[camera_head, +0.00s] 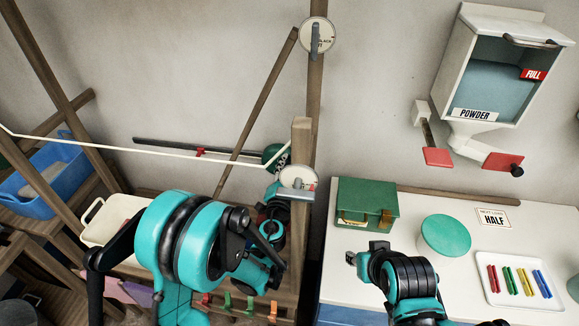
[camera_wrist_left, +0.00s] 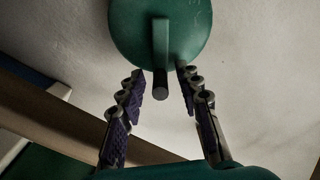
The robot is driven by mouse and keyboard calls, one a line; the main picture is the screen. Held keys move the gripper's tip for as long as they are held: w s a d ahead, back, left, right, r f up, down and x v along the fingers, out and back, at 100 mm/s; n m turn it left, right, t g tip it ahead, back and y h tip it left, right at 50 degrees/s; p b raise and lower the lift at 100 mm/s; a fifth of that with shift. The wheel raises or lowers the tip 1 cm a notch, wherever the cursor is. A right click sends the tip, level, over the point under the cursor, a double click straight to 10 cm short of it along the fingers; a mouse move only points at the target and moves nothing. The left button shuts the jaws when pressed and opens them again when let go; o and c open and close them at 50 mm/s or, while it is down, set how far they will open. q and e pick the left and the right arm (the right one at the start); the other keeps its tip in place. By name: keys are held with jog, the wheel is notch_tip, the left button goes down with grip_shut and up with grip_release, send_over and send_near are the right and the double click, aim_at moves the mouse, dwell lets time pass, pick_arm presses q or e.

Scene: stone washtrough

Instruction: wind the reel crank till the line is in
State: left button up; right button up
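The green reel (camera_head: 275,153) is mounted on the wooden post, partly hidden behind it in the head view. The pale line (camera_head: 140,152) stretches from the reel area to the left edge. In the left wrist view the reel (camera_wrist_left: 160,25) is a green disc with a grey crank arm (camera_wrist_left: 160,42) pointing down to a dark handle (camera_wrist_left: 160,88). My left gripper (camera_wrist_left: 162,98) is open, its fingers on either side of the handle with gaps visible. In the head view my left gripper (camera_head: 272,207) is below the reel, partly hidden. My right gripper (camera_head: 366,255) is over the counter, away from the reel.
A round dial (camera_head: 317,36) sits high on the post and another white disc (camera_head: 298,178) lower down. The counter holds a green box (camera_head: 366,204), a green round lid (camera_head: 445,236) and a tray of coloured pegs (camera_head: 500,298). A powder dispenser (camera_head: 500,65) hangs right.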

pick_arm(q)
jog(key=shift+r, duration=0.1)
notch_tip(320, 180, up, 10)
jog(key=shift+f, duration=0.1)
dwell(0.5)
jog(key=shift+a, duration=0.1)
